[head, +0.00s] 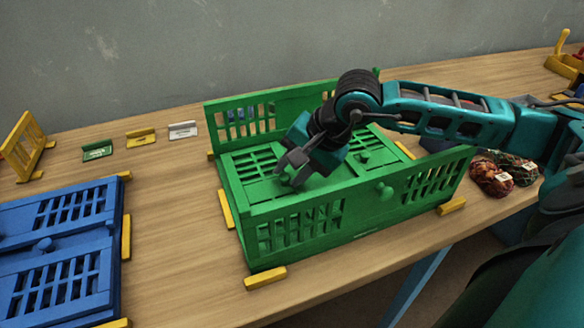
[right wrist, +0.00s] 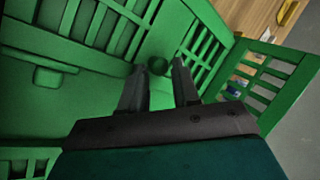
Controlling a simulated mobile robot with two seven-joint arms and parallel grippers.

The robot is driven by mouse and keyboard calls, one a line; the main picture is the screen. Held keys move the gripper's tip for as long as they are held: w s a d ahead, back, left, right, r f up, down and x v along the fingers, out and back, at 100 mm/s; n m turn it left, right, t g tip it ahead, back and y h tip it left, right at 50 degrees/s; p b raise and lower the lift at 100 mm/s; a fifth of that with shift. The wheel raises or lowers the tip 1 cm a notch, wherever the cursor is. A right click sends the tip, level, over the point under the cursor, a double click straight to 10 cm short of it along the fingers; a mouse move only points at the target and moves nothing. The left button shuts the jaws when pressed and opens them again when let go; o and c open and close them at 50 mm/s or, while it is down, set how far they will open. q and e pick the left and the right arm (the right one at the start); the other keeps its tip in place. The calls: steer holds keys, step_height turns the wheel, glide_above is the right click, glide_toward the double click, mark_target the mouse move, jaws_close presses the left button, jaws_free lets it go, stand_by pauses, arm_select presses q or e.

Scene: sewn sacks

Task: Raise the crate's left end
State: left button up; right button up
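The green crate (head: 300,228) stands on the table with its long front wall and back wall (head: 235,115) upright. Its left end (head: 255,178) lies folded down flat inside, with a round green knob on it. My right gripper (head: 289,164) reaches in from the right, pointing down over this panel at the knob. In the right wrist view the two fingers (right wrist: 160,68) are apart, with the knob (right wrist: 158,65) between or just beyond their tips and visible gaps at its sides. A second knob (head: 364,157) shows farther right inside the crate. My left gripper is not in view.
A folded blue crate (head: 60,250) lies at the left. Yellow blocks (head: 265,278) sit around the green crate. Small label stands (head: 140,138) and a yellow rack (head: 25,145) are behind. Netted sacks (head: 492,178) lie at the right. Bare table separates the crates.

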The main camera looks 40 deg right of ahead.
steer(key=shift+f, duration=0.1)
jaws_close()
stand_by(0.5)
